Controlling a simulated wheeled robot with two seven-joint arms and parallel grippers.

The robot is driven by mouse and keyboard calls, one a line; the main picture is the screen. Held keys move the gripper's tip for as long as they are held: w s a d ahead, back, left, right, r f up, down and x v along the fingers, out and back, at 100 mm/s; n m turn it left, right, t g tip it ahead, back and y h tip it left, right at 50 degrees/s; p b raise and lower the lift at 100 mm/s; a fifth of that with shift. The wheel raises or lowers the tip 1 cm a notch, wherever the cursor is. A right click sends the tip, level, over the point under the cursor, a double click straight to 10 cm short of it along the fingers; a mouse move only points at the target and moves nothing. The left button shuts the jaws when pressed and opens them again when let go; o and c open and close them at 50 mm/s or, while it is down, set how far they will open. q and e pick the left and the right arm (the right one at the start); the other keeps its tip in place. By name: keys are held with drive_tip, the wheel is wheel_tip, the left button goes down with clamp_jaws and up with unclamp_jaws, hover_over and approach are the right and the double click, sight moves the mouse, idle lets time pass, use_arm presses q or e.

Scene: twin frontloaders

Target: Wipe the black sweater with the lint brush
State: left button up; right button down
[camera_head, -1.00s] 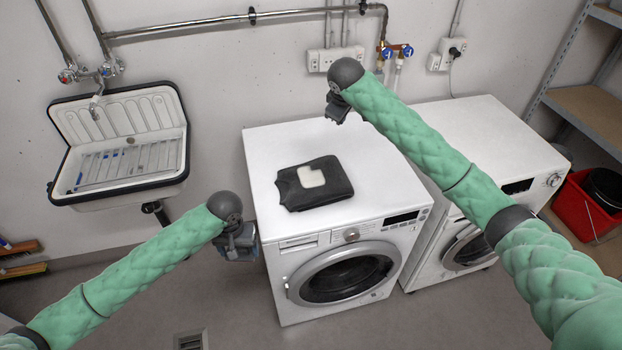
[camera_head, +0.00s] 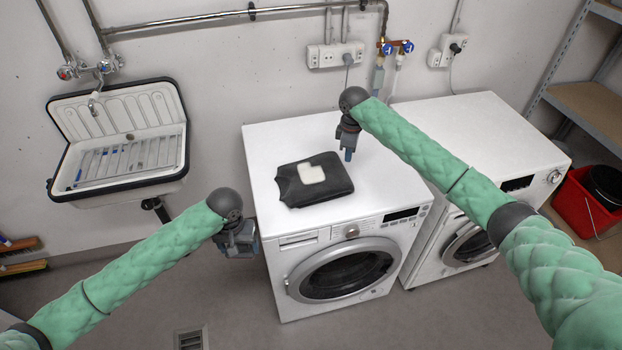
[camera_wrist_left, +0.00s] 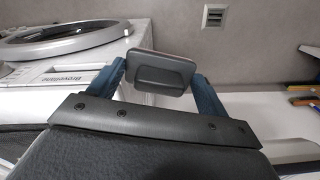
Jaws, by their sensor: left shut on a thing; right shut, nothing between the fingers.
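The black sweater (camera_head: 325,188) lies folded flat on top of the left washing machine. A pale cream patch (camera_head: 312,174) shows on it; I cannot tell what it is. My left gripper (camera_head: 243,243) hangs left of that machine's front, below its top and apart from the sweater. In the left wrist view, its blue fingers are shut on a grey block-like thing (camera_wrist_left: 160,72), which looks like the lint brush. In the head view this brush is hard to make out. My right gripper (camera_head: 349,155) is shut and empty, pointing down just behind and right of the sweater.
The left washing machine (camera_head: 266,150) has bare top around the sweater. A second machine (camera_head: 455,130) stands close on its right. A sink (camera_head: 160,105) hangs on the wall at left. A red bucket (camera_head: 580,212) and shelf (camera_head: 590,105) are at far right.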

sight(241, 252)
use_arm(q)
drive_tip(key=shift+f+b, duration=1.8)
drive_tip(key=shift+f, duration=0.2)
use_arm(e)
drive_tip(key=shift+f, duration=2.35)
drive_tip(key=shift+f, duration=0.55)
drive_tip(key=shift+r, duration=0.1)
use_arm(q)
drive_tip(key=shift+r+p, duration=2.4)
use_arm(e)
drive_tip(key=shift+r, duration=2.95)
use_arm(q)
drive_tip(key=shift+f, duration=0.15)
use_arm(e)
drive_tip(key=shift+r, duration=0.1)
